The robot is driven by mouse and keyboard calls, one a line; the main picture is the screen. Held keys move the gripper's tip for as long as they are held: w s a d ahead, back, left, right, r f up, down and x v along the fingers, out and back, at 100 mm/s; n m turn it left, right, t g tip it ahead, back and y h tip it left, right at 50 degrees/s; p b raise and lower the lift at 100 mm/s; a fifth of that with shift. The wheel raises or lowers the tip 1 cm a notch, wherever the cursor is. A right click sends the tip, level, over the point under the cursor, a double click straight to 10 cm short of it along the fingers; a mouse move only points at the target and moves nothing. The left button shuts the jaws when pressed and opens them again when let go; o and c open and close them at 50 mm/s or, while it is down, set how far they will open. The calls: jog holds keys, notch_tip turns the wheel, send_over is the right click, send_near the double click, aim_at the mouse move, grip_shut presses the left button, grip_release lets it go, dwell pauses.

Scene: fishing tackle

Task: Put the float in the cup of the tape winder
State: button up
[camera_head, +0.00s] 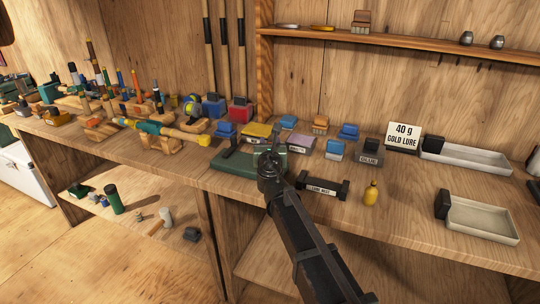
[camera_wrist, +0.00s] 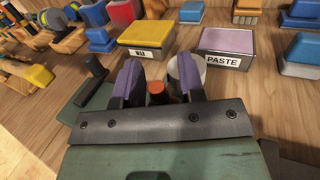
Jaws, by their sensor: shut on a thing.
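My gripper (camera_head: 268,166) is over the right part of the green base (camera_head: 232,170) of what looks like the tape winder, on the counter. A black post stands at the left of this base. In the wrist view, the two purple fingers of my gripper (camera_wrist: 157,82) are shut on a small red-orange piece, which looks like the float (camera_wrist: 157,93). Most of it is hidden. A pale round rim, perhaps the winder's cup (camera_wrist: 186,66), shows behind the right finger; its inside and its distance from the float cannot be told.
A yellow box (camera_wrist: 146,36) and a purple-topped PASTE box (camera_wrist: 226,44) stand behind. A black bar-shaped holder (camera_head: 322,188) and a yellow bottle (camera_head: 371,194) are to the right. Pale trays (camera_head: 482,220) lie farther right. Bare counter lies around the bottle.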

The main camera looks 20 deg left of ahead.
jog(key=shift+r, duration=0.15)
jog(key=shift+f, duration=0.2)
jog(key=o, duration=0.9)
jog(key=shift+r+p, duration=0.3)
jog(key=shift+p, duration=0.05)
jog(key=v, duration=1.2)
jog(key=shift+f, duration=0.1)
